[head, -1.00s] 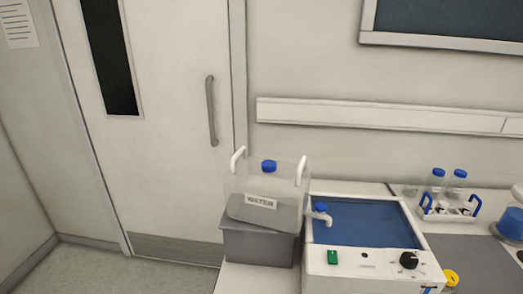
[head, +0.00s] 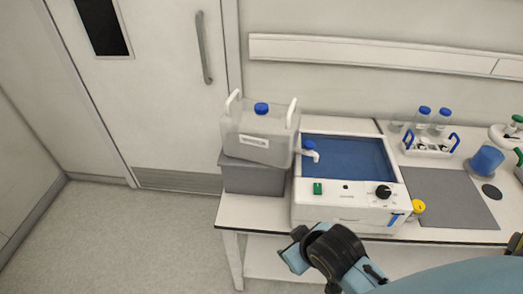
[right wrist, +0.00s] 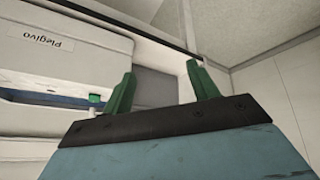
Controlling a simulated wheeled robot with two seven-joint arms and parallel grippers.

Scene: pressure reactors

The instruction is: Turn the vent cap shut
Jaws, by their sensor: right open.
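A blue cap (head: 262,108), which I take as the vent cap, sits on top of the translucent water container (head: 258,136) in the head view. The container stands on a grey box (head: 252,178), with its tap (head: 309,152) reaching over the blue bath. Whether the cap is loose or tight is too small to tell. My right arm (head: 335,250) comes in from the lower right, below the bath and apart from the container. In the right wrist view my right gripper (right wrist: 160,82) is open, with nothing between its green fingers. My left gripper is not in view.
The white-framed bath (head: 345,205) stands right of the container, with a green switch and black knob. A yellow-capped item (head: 418,206), a bottle rack (head: 430,145) and a blue beaker (head: 486,160) are farther right. The grey mat (head: 450,198) has free room.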

